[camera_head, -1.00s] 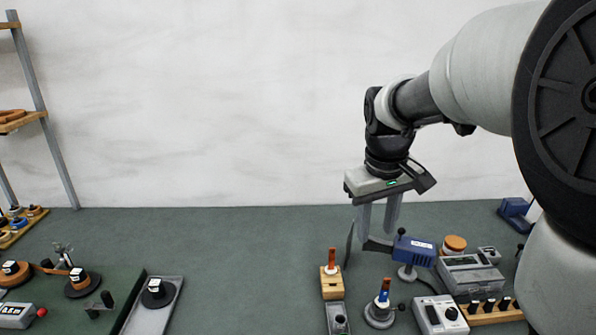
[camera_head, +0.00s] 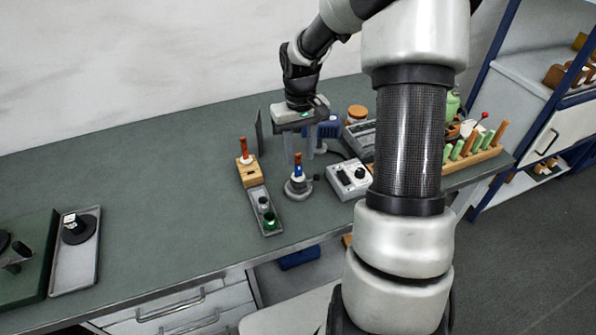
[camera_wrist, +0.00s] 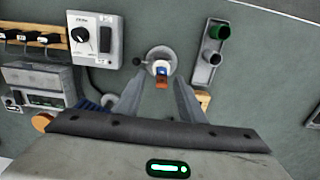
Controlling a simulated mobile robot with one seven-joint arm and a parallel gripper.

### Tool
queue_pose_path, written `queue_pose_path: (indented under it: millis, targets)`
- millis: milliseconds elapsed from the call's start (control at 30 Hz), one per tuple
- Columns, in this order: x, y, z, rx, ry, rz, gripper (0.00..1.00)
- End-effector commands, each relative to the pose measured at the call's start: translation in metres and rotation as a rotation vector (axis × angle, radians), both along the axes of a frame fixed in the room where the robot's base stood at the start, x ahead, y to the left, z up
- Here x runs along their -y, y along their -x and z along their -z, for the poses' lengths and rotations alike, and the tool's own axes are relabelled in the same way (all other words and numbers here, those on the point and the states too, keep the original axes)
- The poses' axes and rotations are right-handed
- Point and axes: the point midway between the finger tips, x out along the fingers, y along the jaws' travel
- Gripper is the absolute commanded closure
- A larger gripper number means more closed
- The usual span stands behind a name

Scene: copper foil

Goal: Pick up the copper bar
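A copper bar (camera_head: 298,159) with a blue band stands upright in a round grey stand (camera_head: 298,188). In the wrist view its orange end (camera_wrist: 162,85) shows between my fingers, with the stand (camera_wrist: 163,56) around its base. A second copper-coloured bar (camera_head: 243,146) stands upright in a wooden block (camera_head: 248,170) to the left. My gripper (camera_head: 301,160) is open, pointing down, with its fingers on either side of the first bar's upper part. I cannot tell whether either finger touches it. In the wrist view the second bar is hidden and only the wooden block's edge (camera_wrist: 204,99) shows.
A white dial box (camera_head: 348,178) and a blue device (camera_head: 326,127) stand close on the right. A thin dark plate (camera_head: 259,131) stands behind. The bench's left middle is clear.

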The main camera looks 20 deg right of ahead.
Motion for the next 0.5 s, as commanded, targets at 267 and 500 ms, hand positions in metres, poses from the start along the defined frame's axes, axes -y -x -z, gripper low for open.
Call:
queue_pose_path:
  millis: [267, 500]
  targets:
    - [-0.002, -0.001, 0.022, -0.003, -0.001, -0.002, 0.64]
    - [-0.004, -0.003, 0.056, -0.001, 0.0, -0.002, 0.64]
